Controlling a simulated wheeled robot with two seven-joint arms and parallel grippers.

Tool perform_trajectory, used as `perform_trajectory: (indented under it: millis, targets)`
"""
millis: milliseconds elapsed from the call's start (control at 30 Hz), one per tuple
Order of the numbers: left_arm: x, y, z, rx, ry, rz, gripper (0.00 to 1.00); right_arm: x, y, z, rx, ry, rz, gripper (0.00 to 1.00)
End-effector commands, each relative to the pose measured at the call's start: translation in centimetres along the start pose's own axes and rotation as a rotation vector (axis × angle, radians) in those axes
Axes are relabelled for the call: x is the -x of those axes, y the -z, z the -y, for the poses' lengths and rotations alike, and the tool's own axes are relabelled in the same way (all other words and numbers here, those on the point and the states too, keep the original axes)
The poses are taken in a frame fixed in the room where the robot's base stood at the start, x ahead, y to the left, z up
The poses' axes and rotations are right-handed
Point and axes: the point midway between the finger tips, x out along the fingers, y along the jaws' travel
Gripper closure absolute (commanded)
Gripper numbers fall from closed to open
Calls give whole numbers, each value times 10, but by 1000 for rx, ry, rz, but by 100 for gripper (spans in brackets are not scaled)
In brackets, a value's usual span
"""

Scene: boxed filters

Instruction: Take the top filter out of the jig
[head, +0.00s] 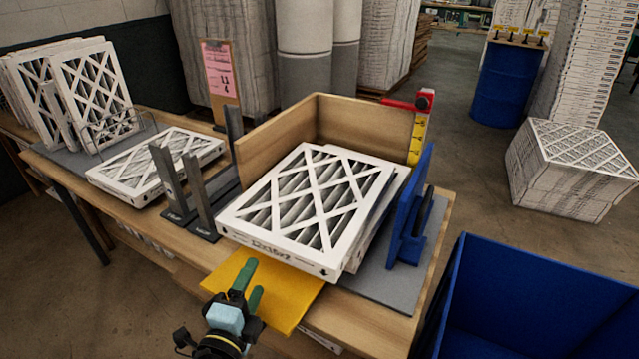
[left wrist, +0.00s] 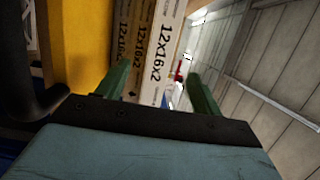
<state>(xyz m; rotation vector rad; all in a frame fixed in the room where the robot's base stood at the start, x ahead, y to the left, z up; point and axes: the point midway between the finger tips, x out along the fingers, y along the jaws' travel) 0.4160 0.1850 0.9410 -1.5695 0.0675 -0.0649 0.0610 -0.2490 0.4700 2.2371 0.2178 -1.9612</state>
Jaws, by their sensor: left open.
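The top filter (head: 308,205), white-framed with a lattice face over grey pleats, lies flat on a stack in the jig. The jig has wooden walls (head: 345,125) at the back and left and a blue upright plate (head: 412,215) at the right. My left gripper (head: 250,284) is open and empty, in front of the stack over the yellow plate (head: 290,303). In the left wrist view, its green fingers (left wrist: 160,88) stand apart, with filter edges (left wrist: 165,45) marked 12x16x2 beyond them. My right gripper does not show.
Another filter (head: 157,165) lies flat at the left of the bench, near dark metal uprights (head: 180,190). More filters (head: 95,85) stand in a rack behind it. A blue bin (head: 540,300) stands at the lower right. A red and yellow gauge post (head: 418,130) rises behind the jig.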

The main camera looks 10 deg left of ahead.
Motion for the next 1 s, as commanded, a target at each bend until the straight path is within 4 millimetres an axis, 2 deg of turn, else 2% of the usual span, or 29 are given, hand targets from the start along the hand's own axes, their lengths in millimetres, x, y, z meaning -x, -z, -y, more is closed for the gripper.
perform_trajectory:
  millis: [167, 300, 433, 567, 700, 800, 1000]
  targets:
    - [-16, 0, 2, -2, 2, 0, 34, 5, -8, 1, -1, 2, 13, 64]
    - [-43, 0, 2, -2, 3, 1, 34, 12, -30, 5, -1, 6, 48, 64]
    - [-65, 0, 1, 1, 1, 0, 34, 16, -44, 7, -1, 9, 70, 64]
    - [-78, 0, 0, 1, 0, 0, 34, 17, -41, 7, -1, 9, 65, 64]
    - [-85, 0, 0, 0, -1, 0, 34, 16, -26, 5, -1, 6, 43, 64]
    - [-98, -2, 1, -1, 1, 0, 34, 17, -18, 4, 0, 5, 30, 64]
    - [-126, -4, 0, 0, 0, 1, 34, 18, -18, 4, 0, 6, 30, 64]
